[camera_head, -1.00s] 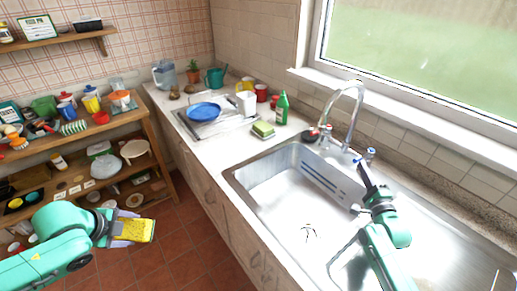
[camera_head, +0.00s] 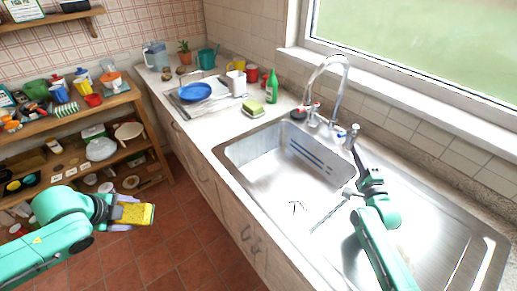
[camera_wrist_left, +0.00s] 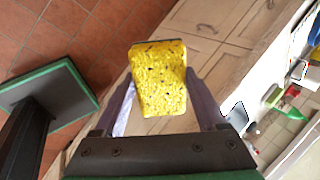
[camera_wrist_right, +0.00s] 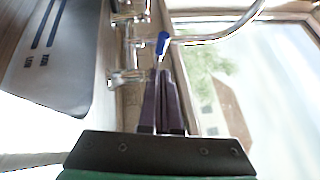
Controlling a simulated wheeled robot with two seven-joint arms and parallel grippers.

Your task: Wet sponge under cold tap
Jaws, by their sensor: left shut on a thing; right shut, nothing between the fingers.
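A yellow sponge (camera_head: 135,213) is in my left gripper (camera_head: 120,211), over the floor left of the counter. In the left wrist view the sponge (camera_wrist_left: 159,80) sits between the two fingers. The steel sink (camera_head: 270,185) has a curved tap (camera_head: 335,62) behind it, with a red-marked handle (camera_head: 307,108) and a blue-marked handle (camera_head: 355,127). My right gripper (camera_head: 355,150) is shut and empty beside the blue-marked handle. In the right wrist view its fingertips are close to the blue handle end (camera_wrist_right: 163,42); contact is unclear. No running water is visible.
On the counter are a green-and-yellow sponge (camera_head: 253,109), a green bottle (camera_head: 272,86) and a blue plate (camera_head: 195,91) on a drying rack. Wooden shelves (camera_head: 125,150) with crockery stand at the left. The floor between shelves and counter is clear.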

